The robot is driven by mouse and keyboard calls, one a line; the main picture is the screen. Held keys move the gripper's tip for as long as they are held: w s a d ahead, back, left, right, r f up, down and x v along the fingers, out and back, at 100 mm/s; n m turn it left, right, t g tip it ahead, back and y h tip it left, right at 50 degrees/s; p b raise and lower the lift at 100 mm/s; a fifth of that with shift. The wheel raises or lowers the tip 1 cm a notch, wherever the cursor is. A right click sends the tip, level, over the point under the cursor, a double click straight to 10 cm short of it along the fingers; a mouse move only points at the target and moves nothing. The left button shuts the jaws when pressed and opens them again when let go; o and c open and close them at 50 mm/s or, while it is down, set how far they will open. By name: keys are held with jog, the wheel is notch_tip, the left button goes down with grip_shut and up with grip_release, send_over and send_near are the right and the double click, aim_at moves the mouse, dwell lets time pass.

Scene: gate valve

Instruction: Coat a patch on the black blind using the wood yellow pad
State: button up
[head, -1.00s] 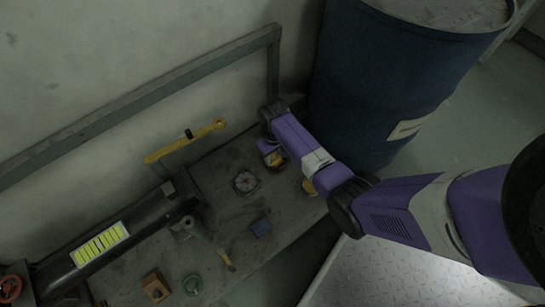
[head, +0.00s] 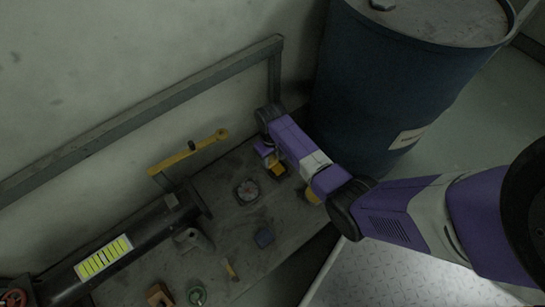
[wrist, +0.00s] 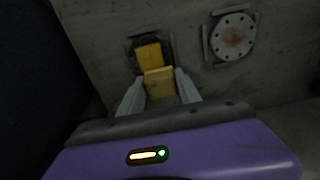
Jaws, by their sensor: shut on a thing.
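My gripper (wrist: 159,88) is shut on a yellow block, the wood yellow pad (wrist: 160,80). Beyond the pad in the wrist view is the black blind (wrist: 135,60), dark and held in a low frame on the bench. A yellow square patch (wrist: 149,53) covers much of the blind's face. The pad's edge overlaps the patch's near edge in this view; I cannot tell whether they touch.
A grey round blind (wrist: 232,37) with a reddish stain sits beside it, also in the head view (head: 247,191). A blue drum (head: 375,90) stands close right.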

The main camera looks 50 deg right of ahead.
jog(key=shift+r+p, duration=3)
jog(key=shift+r, duration=0.05)
